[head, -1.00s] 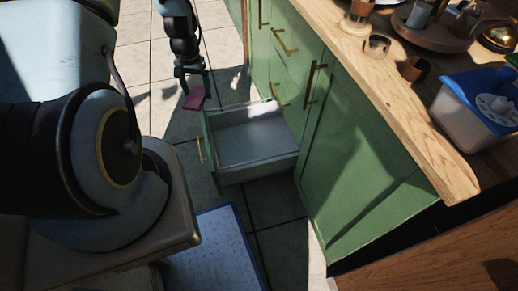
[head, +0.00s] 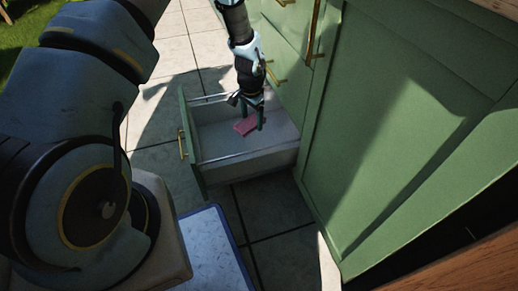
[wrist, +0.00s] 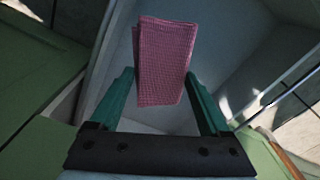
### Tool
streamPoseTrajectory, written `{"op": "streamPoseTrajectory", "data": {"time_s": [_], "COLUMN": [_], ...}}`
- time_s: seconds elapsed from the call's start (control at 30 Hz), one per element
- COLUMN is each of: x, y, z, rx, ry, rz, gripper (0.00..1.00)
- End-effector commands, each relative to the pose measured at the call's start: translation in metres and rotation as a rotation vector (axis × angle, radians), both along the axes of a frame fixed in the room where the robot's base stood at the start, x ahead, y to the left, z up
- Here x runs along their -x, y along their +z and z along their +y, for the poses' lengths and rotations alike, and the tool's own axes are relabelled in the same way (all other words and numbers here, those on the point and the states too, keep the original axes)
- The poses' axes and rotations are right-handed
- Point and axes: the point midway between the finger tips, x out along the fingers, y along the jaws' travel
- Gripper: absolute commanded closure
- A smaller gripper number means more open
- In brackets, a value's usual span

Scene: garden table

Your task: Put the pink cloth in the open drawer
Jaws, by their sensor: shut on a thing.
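The pink cloth (head: 245,126) is a small folded piece with a fine check weave, clear in the wrist view (wrist: 163,60). My gripper (head: 252,117) is shut on it, with a green finger on either side of the cloth in the wrist view (wrist: 160,76). The open drawer (head: 210,140) is low in the green cabinet, pale inside, with a brass handle on its front. In the head view the gripper and cloth are over the drawer's inside, within its walls. I cannot tell whether the cloth touches the drawer floor. No other thing shows inside the drawer.
The green cabinet (head: 400,120) stands right of and behind the drawer, with brass handles sticking out. A pale board with a blue edge (head: 212,250) lies in front of the drawer. Tiled floor (head: 155,95) is clear to the left.

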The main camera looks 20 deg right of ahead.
Motion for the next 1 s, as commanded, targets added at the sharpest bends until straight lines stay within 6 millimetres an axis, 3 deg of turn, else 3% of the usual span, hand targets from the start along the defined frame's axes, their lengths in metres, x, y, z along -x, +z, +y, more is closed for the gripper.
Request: {"op": "streamPoseTrajectory", "data": {"time_s": [0.03,0.37,0.7,0.8,1.0], "x": [0.003,0.010,0.010,0.010,0.009], "y": [-0.016,-0.053,-0.139,-0.156,-0.170], "z": [-0.007,-0.020,-0.019,-0.019,-0.020], "rx": [0.002,0.001,0.001,0.001,0.002], "ry": [-0.020,-0.066,-0.065,-0.065,-0.065], "rz": [-0.002,-0.004,-0.004,-0.004,-0.006], "gripper": [0.79,0.79,0.79,0.79,0.79]}}
